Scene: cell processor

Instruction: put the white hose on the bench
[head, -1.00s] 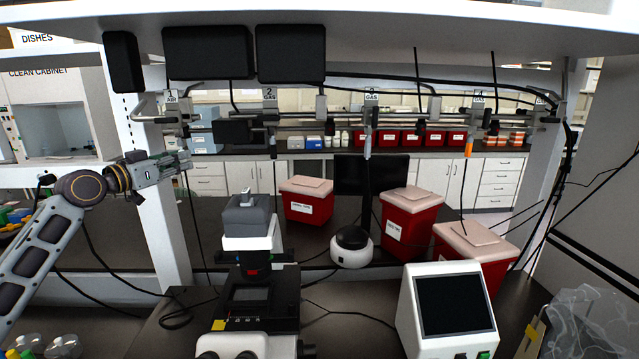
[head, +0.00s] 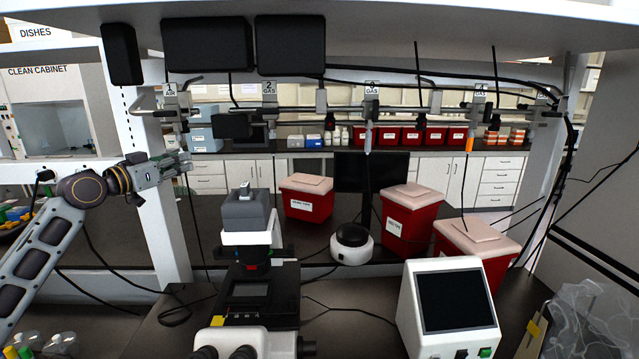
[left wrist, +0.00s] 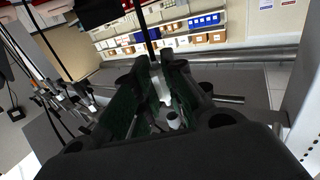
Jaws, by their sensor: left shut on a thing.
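A black line (left wrist: 146,32) runs up from that end. In the head view the hose is mostly hidden by the fingers, with a thin dark line hanging below them. The dark bench (head: 345,302) lies below and to the right of the gripper. My right gripper is not in view.
A microscope (head: 250,290) and a white device with a dark screen (head: 450,305) stand on the bench. Red bins (head: 306,205) with pale lids stand behind. Other hoses hang from the rail (head: 420,117). Loose black cables lie on the bench, with some bare room between microscope and screen device.

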